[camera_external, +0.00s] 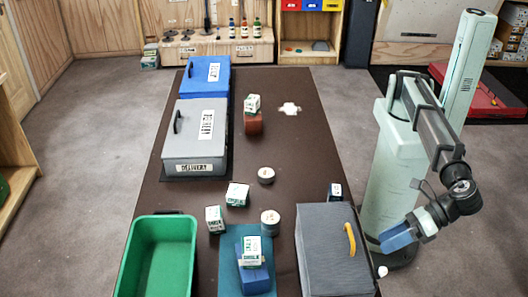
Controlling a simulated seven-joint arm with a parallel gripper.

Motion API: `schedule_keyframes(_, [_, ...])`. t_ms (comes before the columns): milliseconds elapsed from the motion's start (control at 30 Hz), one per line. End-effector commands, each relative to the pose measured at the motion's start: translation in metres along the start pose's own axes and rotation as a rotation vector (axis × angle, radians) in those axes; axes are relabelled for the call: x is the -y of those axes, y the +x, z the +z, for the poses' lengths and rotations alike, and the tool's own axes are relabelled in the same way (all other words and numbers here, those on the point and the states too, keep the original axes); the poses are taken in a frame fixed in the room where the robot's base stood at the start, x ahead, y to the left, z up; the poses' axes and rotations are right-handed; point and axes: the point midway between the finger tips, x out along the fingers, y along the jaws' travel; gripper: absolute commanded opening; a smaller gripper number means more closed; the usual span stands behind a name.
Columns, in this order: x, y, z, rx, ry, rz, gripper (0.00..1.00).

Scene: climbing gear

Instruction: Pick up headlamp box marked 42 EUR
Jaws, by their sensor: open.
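Several small white and green boxes stand on the dark table; the price marks are too small to read, so I cannot tell which is the 42 EUR headlamp box. One box (252,103) sits on a red-brown block. Another box (237,195) lies mid-table, with a box (214,219) just in front of it to the left. A further box (251,250) rests on a blue block on a teal mat. A small dark blue and white box (335,192) stands behind the grey case. My gripper (396,238) is open, off the table's right side, apart from all boxes.
A green bin (132,262) is front left and a grey case (318,262) with a yellow handle front right. A grey lidded delivery box (190,142) and a blue one (202,77) stand back left. Two round tins (266,174) (270,221) stand mid-table. The table's back right is mostly clear.

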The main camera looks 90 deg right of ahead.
Motion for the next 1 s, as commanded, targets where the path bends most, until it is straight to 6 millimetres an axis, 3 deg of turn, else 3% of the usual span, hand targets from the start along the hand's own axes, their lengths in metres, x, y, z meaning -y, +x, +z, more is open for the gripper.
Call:
schedule_keyframes(133, [-0.006,-0.014,0.039,0.001,0.159,-0.044,0.79])
schedule_keyframes(233, [0.001,-0.017,0.068,-0.005,0.276,-0.095,0.79])
schedule_keyframes(467, [0.064,0.019,0.108,-0.067,0.461,-0.299,0.79])
schedule_keyframes(633, [0.121,0.041,0.137,-0.122,0.609,-0.48,0.79])
schedule_keyframes(800, [0.18,0.051,0.164,-0.183,0.764,-0.678,0.79])
schedule_keyframes(1000, [0.234,0.05,0.189,-0.249,0.915,-0.879,0.79])
